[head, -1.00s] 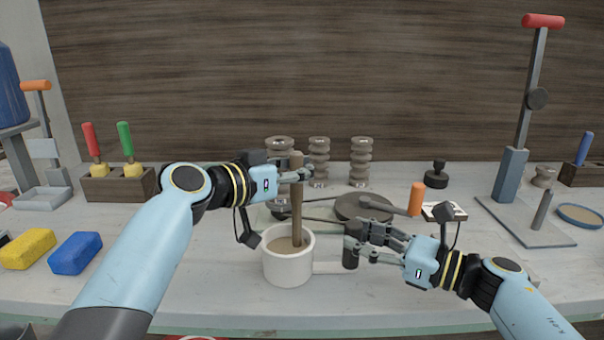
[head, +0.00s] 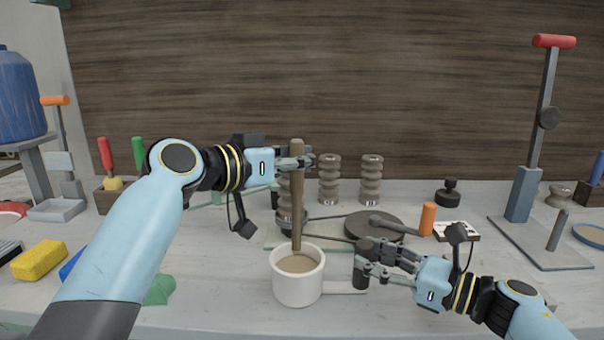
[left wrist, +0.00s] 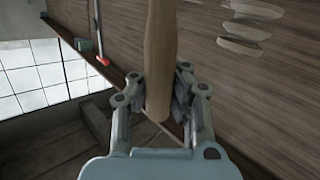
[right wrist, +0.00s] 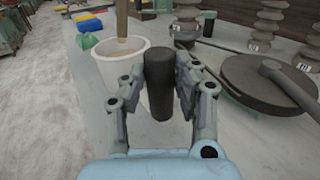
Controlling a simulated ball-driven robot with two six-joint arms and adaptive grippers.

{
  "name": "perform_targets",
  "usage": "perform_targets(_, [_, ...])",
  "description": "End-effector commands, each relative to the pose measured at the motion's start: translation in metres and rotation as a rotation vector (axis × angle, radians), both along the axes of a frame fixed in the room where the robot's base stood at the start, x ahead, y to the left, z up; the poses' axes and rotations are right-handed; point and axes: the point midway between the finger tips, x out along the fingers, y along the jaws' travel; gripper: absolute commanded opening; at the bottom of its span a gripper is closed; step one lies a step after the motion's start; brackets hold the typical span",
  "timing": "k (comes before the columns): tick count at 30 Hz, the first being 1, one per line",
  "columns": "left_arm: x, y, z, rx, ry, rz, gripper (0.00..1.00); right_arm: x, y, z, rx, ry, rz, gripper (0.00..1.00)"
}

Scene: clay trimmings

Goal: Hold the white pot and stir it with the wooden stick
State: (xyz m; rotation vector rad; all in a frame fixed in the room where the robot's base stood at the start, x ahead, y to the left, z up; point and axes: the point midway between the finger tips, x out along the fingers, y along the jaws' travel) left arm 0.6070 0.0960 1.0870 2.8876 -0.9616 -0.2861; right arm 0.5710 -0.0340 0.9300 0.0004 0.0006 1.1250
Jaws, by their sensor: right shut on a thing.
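The white pot (head: 297,289) stands on the bench with brown contents inside; it also shows in the right wrist view (right wrist: 108,68). My right gripper (head: 361,262) is shut on the dark grip of the pot's handle (right wrist: 160,84), right of the pot. My left gripper (head: 306,162) is shut on the upper part of the wooden stick (head: 297,205), which is nearly upright over the pot. The stick (left wrist: 160,60) runs between the fingers in the left wrist view. Its lower end overlaps the far part of the pot's opening; I cannot tell whether it touches the contents.
Behind the pot are a dark round disc (head: 374,226), an orange-handled tool (head: 428,218) and ribbed grey stacks (head: 329,180). A yellow sponge (head: 39,260) lies at left. A red-handled lever stand (head: 523,190) is at right. The bench front beside the pot is fairly clear.

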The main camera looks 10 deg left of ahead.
Motion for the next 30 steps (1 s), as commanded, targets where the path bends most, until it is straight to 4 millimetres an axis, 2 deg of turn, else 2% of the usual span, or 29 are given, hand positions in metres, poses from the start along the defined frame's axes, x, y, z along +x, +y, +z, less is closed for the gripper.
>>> perform_targets(18, [0.000,0.000,0.052,0.000,-0.002,0.000,0.00,0.000,0.000,0.000,0.000,0.000,0.000,0.00])
perform_targets(30, [0.000,0.000,0.054,-0.001,-0.001,0.000,0.00,0.000,0.000,0.000,0.000,0.000,0.000,0.00])
